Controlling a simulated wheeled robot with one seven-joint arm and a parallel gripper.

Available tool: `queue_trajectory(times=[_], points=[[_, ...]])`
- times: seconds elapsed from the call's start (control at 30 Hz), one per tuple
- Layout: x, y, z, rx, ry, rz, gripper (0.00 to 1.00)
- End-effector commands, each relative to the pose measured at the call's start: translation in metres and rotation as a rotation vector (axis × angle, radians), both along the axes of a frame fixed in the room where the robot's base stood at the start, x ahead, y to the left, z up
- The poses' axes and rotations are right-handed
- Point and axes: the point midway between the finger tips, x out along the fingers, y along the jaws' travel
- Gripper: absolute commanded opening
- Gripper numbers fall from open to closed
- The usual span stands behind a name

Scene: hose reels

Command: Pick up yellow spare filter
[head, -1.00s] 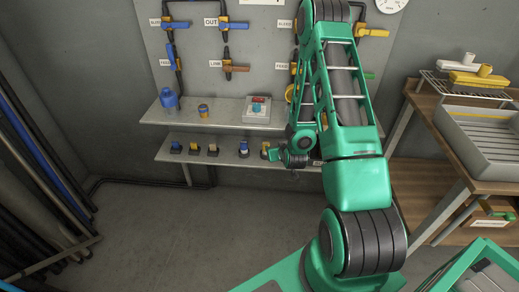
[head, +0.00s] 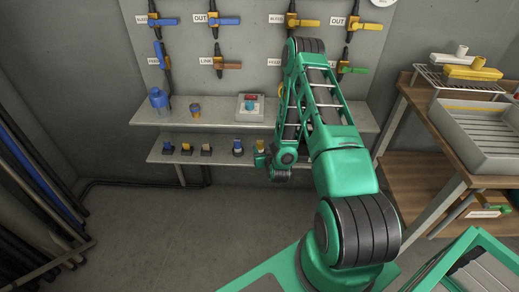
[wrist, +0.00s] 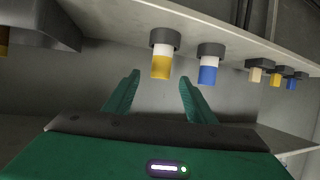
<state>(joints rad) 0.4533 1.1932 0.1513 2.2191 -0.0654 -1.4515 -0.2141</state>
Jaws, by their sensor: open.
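A yellow filter with a white band and dark base (wrist: 161,66) stands at the right end of the row on the lower shelf in the head view (head: 261,145). The wrist picture looks upside down, with the shelf at the top. My gripper (wrist: 159,80) is open and empty. Its fingertips lie either side of the yellow filter's line, and the filter appears just beyond them, untouched. In the head view my arm partly hides the gripper near the shelf edge. Another yellow filter (head: 186,147) stands farther left in the row, also in the wrist view (wrist: 276,79).
A blue filter (wrist: 208,71) stands close beside the nearer yellow one. A beige filter (head: 206,149) and another blue one (head: 168,147) are farther left. The upper shelf (head: 225,112) overhangs the row. A wooden bench (head: 420,112) stands right. Floor before the shelves is clear.

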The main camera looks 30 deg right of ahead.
Motion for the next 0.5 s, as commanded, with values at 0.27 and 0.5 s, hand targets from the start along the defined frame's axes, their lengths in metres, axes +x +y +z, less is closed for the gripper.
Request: queue_trajectory(times=[0.27,0.5], points=[[0.032,-0.009,-0.009,-0.002,-0.002,0.000,0.51],[0.047,-0.014,-0.016,-0.001,0.001,0.002,0.51]])
